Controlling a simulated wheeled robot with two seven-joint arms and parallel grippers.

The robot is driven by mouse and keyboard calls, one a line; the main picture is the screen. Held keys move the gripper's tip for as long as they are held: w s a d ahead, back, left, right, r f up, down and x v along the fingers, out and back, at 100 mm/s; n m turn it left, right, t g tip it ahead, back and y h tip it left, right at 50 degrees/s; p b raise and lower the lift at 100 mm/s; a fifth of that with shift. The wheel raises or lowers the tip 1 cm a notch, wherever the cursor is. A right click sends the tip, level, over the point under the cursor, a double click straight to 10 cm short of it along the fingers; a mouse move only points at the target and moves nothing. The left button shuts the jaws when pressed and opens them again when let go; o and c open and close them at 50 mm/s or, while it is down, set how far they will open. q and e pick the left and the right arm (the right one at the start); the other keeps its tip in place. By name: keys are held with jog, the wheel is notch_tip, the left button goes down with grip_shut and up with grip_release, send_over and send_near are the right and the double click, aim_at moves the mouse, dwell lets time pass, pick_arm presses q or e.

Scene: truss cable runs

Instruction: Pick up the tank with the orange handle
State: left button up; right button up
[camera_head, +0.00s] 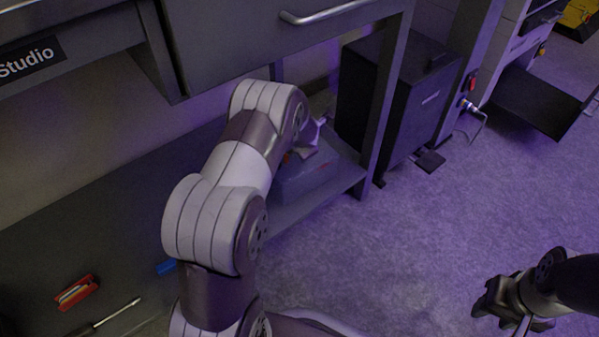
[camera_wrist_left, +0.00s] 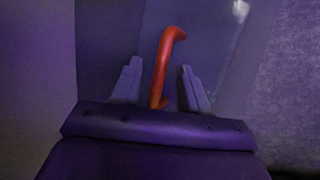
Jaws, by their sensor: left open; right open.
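The tank (camera_head: 303,180) is a grey-blue body on the low shelf under the desk, partly hidden behind my left arm in the head view. Its orange-red handle (camera_wrist_left: 168,52) shows clearly in the left wrist view, standing out from the tank's grey surface (camera_wrist_left: 215,35). My left gripper (camera_wrist_left: 159,70) is open, with one finger on each side of the handle. A gap shows between the handle and each finger. In the head view the left gripper is at the tank, mostly hidden by the arm. My right gripper (camera_head: 503,303) is open and empty above the floor at lower right.
A desk with a drawer (camera_head: 270,45) overhangs the shelf, and a desk leg (camera_head: 388,100) stands right of the tank. A dark cabinet (camera_head: 410,100) is beyond it. A red multitool (camera_head: 76,292) and a screwdriver (camera_head: 115,313) lie at lower left.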

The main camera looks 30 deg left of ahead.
pick_arm(q)
grip_shut()
dwell(1.4)
